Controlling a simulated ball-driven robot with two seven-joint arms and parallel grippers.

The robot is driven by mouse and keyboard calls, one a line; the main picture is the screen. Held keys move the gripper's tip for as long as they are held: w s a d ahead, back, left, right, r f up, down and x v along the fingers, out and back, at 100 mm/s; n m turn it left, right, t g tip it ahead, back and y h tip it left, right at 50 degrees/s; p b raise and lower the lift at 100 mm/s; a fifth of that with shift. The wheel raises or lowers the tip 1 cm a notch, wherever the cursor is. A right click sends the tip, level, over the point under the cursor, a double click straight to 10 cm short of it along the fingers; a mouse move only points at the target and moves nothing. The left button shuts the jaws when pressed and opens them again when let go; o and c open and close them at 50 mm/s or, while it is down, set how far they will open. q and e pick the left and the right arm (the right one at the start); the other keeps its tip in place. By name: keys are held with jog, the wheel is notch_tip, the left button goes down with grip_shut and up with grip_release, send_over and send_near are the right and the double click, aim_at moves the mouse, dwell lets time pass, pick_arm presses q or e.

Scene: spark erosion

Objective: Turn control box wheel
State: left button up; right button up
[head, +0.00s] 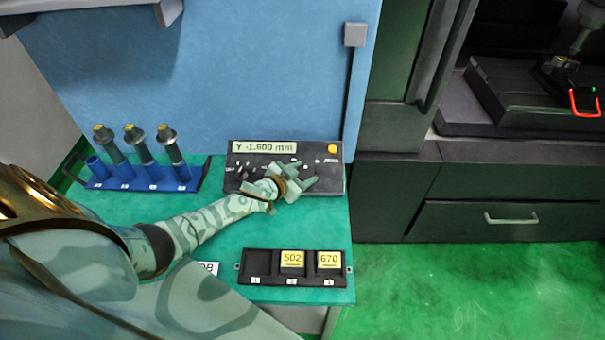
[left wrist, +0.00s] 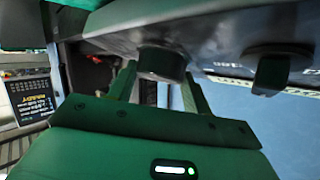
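The control box (head: 236,178) is a dark panel at the back of the green bench, with a display reading "Y -1.600 mm" and a yellow button. My left gripper (head: 308,176) is over its right half and hides part of its face. In the left wrist view, a dark round knob (left wrist: 162,62), which looks like the wheel, sits between the two fingertips of my left gripper (left wrist: 161,75). The fingers stand apart, one on each side; whether they press on it I cannot tell. A second dark knob (left wrist: 271,72) is to the right. My right gripper is out of view.
A blue rack (head: 140,184) with several tool holders stands at the back left. A black tray (head: 258,268) with yellow-labelled blocks 502 (head: 292,258) and 670 (head: 329,259) lies at the bench's front right. A blue panel (head: 240,80) rises behind the box.

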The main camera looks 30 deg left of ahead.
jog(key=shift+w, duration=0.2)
pick_arm(q)
jog(key=shift+h, duration=0.3)
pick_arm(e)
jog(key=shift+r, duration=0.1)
